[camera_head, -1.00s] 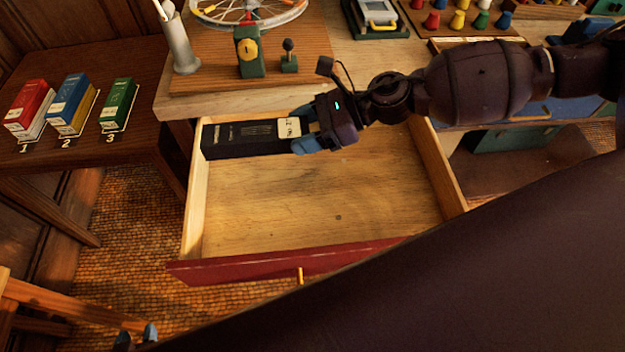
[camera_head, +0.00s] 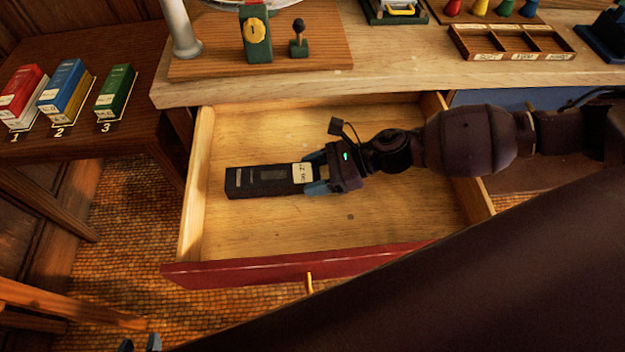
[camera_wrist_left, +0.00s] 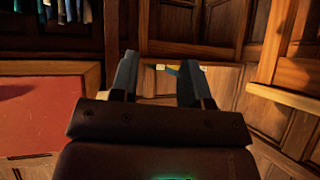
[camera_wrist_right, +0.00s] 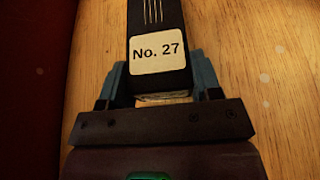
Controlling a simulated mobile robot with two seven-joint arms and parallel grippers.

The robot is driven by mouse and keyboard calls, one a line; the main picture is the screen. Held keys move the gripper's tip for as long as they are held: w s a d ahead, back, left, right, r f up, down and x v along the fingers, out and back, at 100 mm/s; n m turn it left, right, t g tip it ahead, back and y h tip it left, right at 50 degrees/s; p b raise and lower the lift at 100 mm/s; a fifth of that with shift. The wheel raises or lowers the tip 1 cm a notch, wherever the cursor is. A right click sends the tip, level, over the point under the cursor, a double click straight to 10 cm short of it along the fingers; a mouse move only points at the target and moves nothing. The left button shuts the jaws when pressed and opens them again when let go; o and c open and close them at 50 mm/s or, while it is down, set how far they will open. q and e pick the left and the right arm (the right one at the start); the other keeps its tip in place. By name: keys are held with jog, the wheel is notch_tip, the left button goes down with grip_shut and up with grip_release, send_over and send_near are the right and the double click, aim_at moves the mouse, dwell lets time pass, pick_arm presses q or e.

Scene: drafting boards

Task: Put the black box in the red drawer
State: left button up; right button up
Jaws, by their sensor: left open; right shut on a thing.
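The black box (camera_head: 258,181), with a white label, lies lengthwise inside the outline of the open red-fronted drawer (camera_head: 300,268). My right gripper (camera_head: 316,173) is shut on its labelled end. In the right wrist view the box (camera_wrist_right: 157,20) reads "No. 27" and sits between the blue fingers (camera_wrist_right: 158,85), with the wooden drawer floor below it. I cannot tell whether the box touches that floor. My left gripper (camera_head: 140,343) is at the bottom left edge, outside the drawer. In the left wrist view its fingers (camera_wrist_left: 157,80) are apart and empty.
The desk top (camera_head: 400,75) overhangs the drawer's back. Red, blue and green boxes (camera_head: 62,85) stand on a side table at left. A sorting tray (camera_head: 510,43) is at the back right. My dark arm hides the front right of the drawer.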

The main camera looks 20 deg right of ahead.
notch_tip(320, 180, down, 3)
jog(key=shift+b, duration=0.3)
jog(key=shift+f, duration=0.3)
jog(key=o, duration=1.1)
pick_arm(q)
jog(key=shift+f, duration=0.45)
